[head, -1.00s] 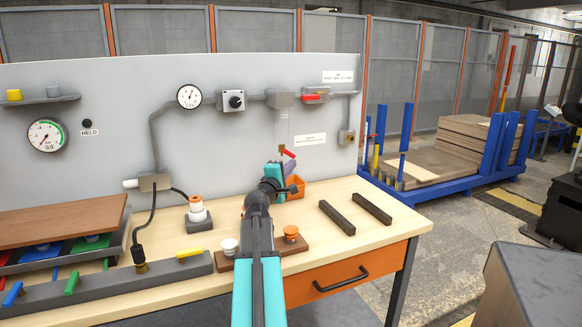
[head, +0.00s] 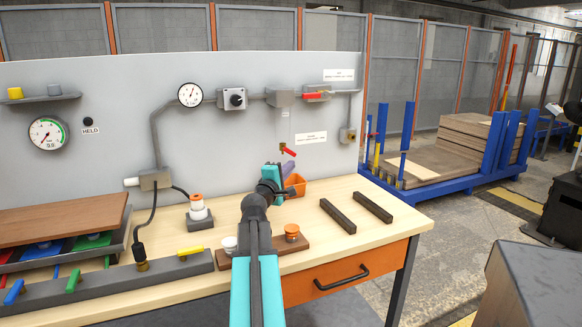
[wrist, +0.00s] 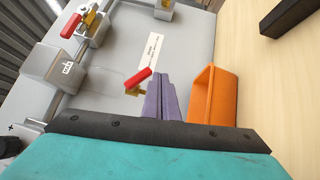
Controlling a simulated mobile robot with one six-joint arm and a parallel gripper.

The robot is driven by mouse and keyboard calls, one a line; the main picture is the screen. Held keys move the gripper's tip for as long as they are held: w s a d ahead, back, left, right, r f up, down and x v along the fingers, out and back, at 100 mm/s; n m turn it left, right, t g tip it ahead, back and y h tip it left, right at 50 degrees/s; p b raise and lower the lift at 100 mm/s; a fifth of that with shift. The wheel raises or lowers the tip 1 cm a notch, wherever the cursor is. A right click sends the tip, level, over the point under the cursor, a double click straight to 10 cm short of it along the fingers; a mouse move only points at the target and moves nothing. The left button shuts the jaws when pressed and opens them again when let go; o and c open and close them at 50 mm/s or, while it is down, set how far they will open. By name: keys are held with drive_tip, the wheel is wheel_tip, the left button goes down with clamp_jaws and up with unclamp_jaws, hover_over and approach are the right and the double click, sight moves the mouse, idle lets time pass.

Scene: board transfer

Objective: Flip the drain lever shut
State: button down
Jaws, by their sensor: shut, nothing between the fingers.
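The drain lever (head: 289,152) is a small red handle on a brass valve, below a grey box on the panel. It slants down to the right in the head view. In the wrist view the red drain lever (wrist: 138,78) lies just left of my purple fingertips. My gripper (head: 290,166) is shut and empty, just below the lever. In the wrist view my gripper (wrist: 160,82) is very close to the lever and its brass stem; I cannot tell whether they touch.
An orange bin (wrist: 212,95) stands right beside my fingers. A second red lever (head: 316,96) sits higher on the pipe. Two dark bars (head: 338,216) lie on the bench at right. A brown block with knobs (head: 268,252) is under my arm.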

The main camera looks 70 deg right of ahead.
drive_tip(key=a+f+b, duration=0.1)
drive_tip(key=a+b, duration=0.1)
drive_tip(key=a, duration=0.7)
drive_tip(key=shift+b, duration=0.4)
drive_tip(key=shift+w+f+b, duration=0.1)
drive_tip(key=shift+b, duration=0.25)
drive_tip(key=a+b, duration=0.1)
drive_tip(key=b, duration=0.5)
drive_tip(key=shift+a, duration=0.4)
drive_tip(key=shift+a+b, duration=0.3)
drive_tip(key=shift+b, duration=0.5)
